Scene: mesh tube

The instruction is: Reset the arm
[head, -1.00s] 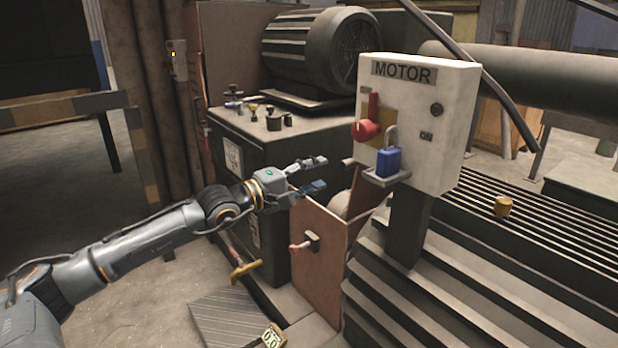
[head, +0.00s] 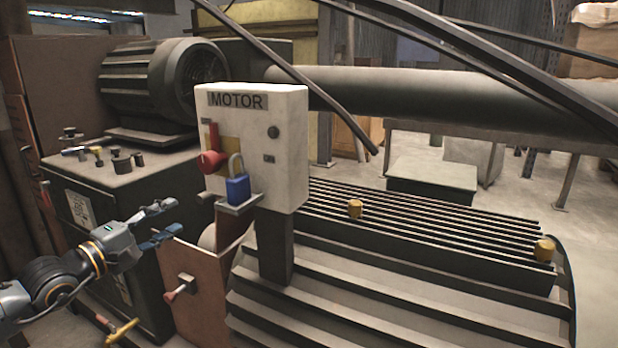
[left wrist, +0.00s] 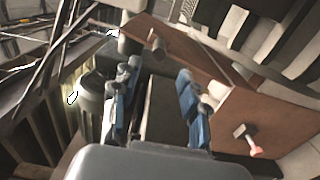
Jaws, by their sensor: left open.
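My left arm comes in from the lower left in the head view. Its gripper (head: 168,222) is open and empty, with its two fingers apart and pointing right. It is in front of the dark cabinet and left of the white MOTOR box (head: 285,150), apart from the box. In the left wrist view the blue-padded fingers (left wrist: 155,105) are spread with nothing between them. A brown panel (left wrist: 265,118) with a red-tipped handle (left wrist: 250,142) is to their right. My right gripper is not in view.
The MOTOR box carries a red lever (head: 211,155) and a blue padlock (head: 238,188). A dark cabinet (head: 135,185) with small items on top stands behind my gripper. A ribbed, stepped machine housing (head: 350,300) fills the lower right. Yellow caps (head: 355,209) sit on its slats.

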